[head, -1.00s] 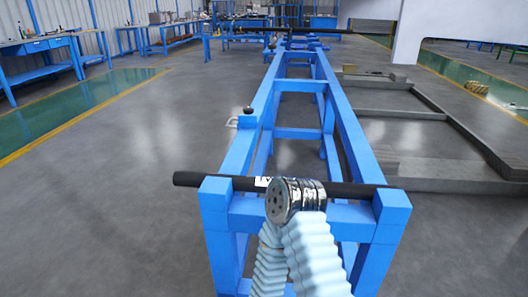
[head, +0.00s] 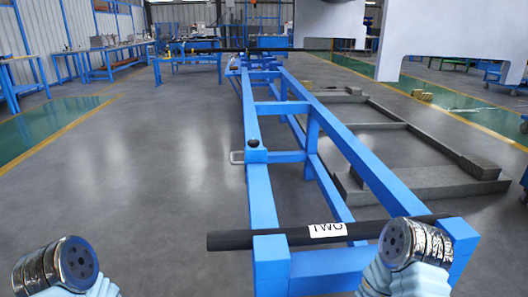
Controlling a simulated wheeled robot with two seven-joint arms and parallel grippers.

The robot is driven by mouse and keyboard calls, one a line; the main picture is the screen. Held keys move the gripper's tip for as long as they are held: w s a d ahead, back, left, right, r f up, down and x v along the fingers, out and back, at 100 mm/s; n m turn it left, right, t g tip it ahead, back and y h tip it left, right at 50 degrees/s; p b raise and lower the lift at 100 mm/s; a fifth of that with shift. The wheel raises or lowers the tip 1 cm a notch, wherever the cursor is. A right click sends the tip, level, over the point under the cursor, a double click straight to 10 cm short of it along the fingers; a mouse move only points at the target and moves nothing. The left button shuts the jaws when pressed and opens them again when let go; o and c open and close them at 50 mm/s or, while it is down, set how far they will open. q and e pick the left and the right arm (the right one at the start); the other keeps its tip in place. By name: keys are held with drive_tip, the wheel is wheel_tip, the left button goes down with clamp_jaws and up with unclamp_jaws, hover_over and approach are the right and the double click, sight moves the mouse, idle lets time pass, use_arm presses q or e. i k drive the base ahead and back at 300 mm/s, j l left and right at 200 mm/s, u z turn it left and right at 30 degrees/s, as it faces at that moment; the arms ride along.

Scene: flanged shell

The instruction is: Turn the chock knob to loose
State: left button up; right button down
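A small black knob (head: 253,144) stands on the left rail of the long blue frame (head: 262,195). It is likely the chock knob; any marking on it is too small to read. A pale metal loop (head: 237,157) sticks out to the left beside it. No gripper fingers show in the head view. Metal-capped, light-blue sleeved parts of my arms stand at the bottom left and bottom right, both apart from the knob.
A black bar (head: 270,238) with a "TWO" label (head: 327,230) crosses the frame's near end. Another black bar (head: 275,50) crosses the far end. White panels (head: 325,20) hang at the upper right. A low grey frame (head: 440,188) lies right. The floor (head: 150,180) at left is clear.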

sight(253, 143)
drive_tip(key=k, duration=0.2)
drive_tip(key=k+u, duration=0.25)
drive_tip(key=u, duration=0.25)
drive_tip(key=k+j+u, duration=0.15)
drive_tip(key=u, duration=0.3)
drive_tip(key=i+j, duration=0.45)
drive_tip(key=i+j+u, duration=0.15)
drive_tip(key=i+j, duration=0.25)
drive_tip(key=i, duration=0.25)
drive_tip(key=i+z, duration=0.3)
drive_tip(key=i, duration=0.2)
drive_tip(key=i+j+z, duration=0.3)
drive_tip(key=i, duration=0.2)
drive_tip(key=i+z, duration=0.15)
drive_tip(key=i, duration=0.25)
drive_tip(key=i+j+z, duration=0.15)
drive_tip(key=i, duration=0.3)
drive_tip(key=i+j+z, duration=0.15)
drive_tip(key=i, duration=0.25)
